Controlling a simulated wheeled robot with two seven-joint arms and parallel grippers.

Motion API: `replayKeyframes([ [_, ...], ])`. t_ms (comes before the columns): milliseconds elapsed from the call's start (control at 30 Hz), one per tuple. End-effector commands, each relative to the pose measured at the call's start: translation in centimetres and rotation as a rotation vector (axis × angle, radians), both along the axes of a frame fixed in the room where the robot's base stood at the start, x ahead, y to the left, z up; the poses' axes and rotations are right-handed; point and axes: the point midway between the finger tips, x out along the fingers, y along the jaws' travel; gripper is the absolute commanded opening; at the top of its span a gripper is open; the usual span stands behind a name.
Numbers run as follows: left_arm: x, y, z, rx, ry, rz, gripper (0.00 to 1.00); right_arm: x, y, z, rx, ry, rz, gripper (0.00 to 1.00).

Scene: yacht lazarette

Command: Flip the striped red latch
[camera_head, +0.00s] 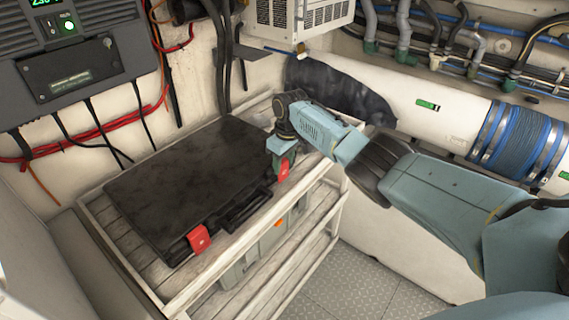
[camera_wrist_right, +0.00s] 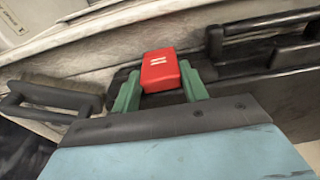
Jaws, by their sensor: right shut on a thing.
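The striped red latch (camera_wrist_right: 160,70) has two short white stripes and sits on the front edge of a black case. In the head view this latch (camera_head: 283,171) is at the case's right end, partly hidden by my gripper. My right gripper (camera_head: 284,152) is shut on it, with one green finger on each side in the wrist view. The black case (camera_head: 180,175) lies closed on a slatted wooden shelf. A second red latch (camera_head: 199,239) is at the near left end of its front, with a small white mark. My left gripper is not in view.
The case's black handle (camera_head: 246,208) lies between the two latches. A grey box (camera_head: 245,268) stands on the lower shelf. A white pipe (camera_head: 440,108) with blue hose runs along the back wall. The metal floor (camera_head: 350,285) is clear.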

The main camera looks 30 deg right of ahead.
Motion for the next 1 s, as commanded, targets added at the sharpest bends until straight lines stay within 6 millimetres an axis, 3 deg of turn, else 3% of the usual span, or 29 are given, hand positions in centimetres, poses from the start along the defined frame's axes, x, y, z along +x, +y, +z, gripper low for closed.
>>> replayKeyframes([
  [333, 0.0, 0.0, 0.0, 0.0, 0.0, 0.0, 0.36, -0.1, 0.1, -0.2, -0.001, 0.007, 0.001, 0.21],
  [367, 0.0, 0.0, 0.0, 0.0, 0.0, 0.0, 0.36, -0.1, 0.1, -0.2, -0.001, 0.007, 0.002, 0.45],
  [533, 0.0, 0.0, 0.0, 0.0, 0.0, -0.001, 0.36, -0.1, 0.1, -0.1, 0.0, 0.005, 0.001, 0.65],
  [833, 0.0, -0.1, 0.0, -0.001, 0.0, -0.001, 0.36, 0.0, 0.0, 0.1, 0.0, 0.003, 0.001, 0.65],
  [1000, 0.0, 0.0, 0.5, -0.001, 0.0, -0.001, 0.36, -0.1, -0.1, 1.8, 0.0, 0.0, 0.002, 0.65],
])
